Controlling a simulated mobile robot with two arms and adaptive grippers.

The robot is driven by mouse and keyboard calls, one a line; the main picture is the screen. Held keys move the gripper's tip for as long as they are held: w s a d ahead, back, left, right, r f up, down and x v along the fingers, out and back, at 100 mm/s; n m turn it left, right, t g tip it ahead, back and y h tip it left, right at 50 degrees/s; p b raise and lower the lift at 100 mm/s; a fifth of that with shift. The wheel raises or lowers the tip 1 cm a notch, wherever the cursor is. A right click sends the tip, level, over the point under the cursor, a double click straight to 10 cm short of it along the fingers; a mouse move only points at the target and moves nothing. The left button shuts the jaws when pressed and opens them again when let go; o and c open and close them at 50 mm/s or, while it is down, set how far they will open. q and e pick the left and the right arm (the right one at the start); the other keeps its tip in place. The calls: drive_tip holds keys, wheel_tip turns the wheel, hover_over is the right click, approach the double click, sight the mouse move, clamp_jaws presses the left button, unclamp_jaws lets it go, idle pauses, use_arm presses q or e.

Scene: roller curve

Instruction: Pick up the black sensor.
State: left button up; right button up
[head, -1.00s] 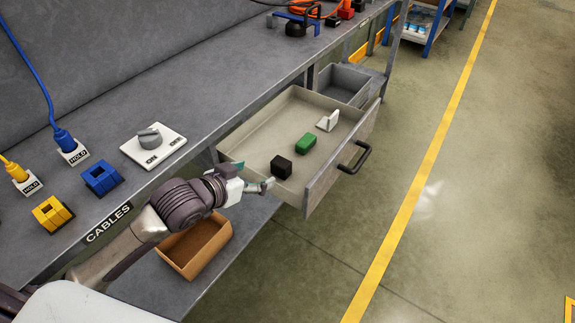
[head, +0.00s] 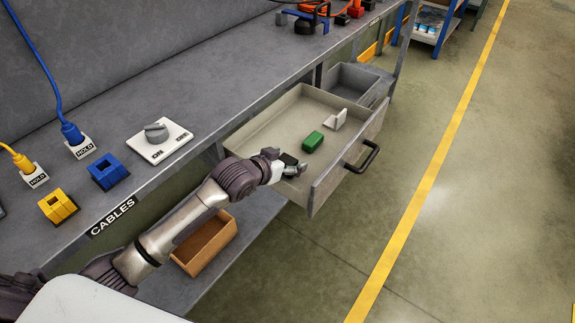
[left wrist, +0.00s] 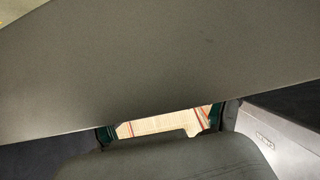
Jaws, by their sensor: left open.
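The black sensor (head: 289,159) is a small dark block in the near-left part of the open drawer (head: 262,128), largely hidden by my left gripper. My left gripper (head: 295,170) is open and reaches over the drawer's near side, right at the sensor. I cannot tell whether the sensor is between its fingers. In the left wrist view the left gripper's fingertips (left wrist: 160,124) stand apart, with a pale, striped strip showing between them. A broad grey surface fills much of that view, and I cannot make out the sensor there. My right gripper is not in view.
A green block (head: 313,141) and a white angled piece (head: 336,119) lie farther back in the drawer. The drawer front has a dark handle (head: 362,158). A grey bin (head: 357,84) stands behind, and a brown box (head: 206,245) sits on the shelf below.

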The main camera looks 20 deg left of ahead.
use_arm(q)
drive_tip(key=shift+r, duration=0.1)
drive_tip(key=c, duration=1.3)
